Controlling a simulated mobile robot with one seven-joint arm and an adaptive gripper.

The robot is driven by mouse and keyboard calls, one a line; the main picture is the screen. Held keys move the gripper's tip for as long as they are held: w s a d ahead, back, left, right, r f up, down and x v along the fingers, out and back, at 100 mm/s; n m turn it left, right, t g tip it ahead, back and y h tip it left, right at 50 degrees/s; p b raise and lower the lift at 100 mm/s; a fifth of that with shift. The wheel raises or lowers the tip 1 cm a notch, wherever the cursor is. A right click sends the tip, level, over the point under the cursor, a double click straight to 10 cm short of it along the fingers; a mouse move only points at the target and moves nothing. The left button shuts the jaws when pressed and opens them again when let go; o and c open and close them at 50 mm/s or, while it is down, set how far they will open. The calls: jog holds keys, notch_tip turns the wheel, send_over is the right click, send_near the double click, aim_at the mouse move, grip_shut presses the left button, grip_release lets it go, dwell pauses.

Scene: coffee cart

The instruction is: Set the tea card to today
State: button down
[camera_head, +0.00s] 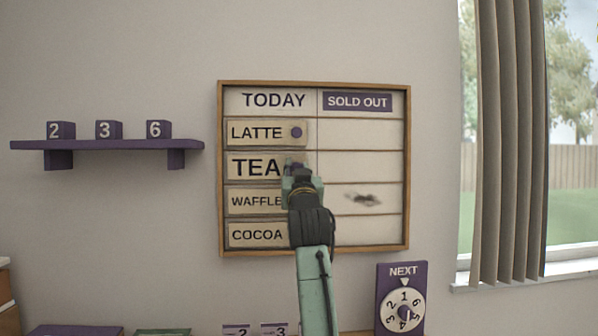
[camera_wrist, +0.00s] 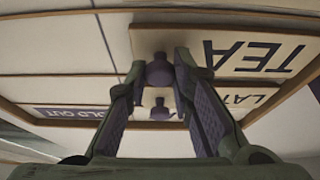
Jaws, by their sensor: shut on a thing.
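The menu board (camera_head: 365,232) hangs on the wall with a TODAY column at left and a SOLD OUT column at right. The tea card (camera_head: 255,167) lies in the second row of the TODAY column. My gripper (camera_head: 300,170) is in front of its right end and hides its knob in the head view. In the wrist view the tea card (camera_wrist: 255,55) appears upside down, and my gripper (camera_wrist: 160,75) is shut on its purple knob (camera_wrist: 159,70).
The latte card (camera_head: 257,132), waffle card (camera_head: 256,201) and cocoa card (camera_head: 256,235) also sit in the TODAY column. The SOLD OUT column holds no cards; its waffle row has a dark smudge (camera_head: 362,198). A purple number dial (camera_head: 403,268) is at lower right. A shelf (camera_head: 120,145) with number blocks is at left.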

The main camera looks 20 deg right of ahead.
aim_at(295, 128)
jog(key=c, duration=1.4)
grip_release()
jog(key=shift+w+a, duration=0.15)
jog(key=shift+a, duration=0.2)
jog(key=shift+d, duration=0.1)
notch_tip(295, 128, up, 10)
jog(key=shift+r, duration=0.1)
jog(key=shift+f, duration=0.2)
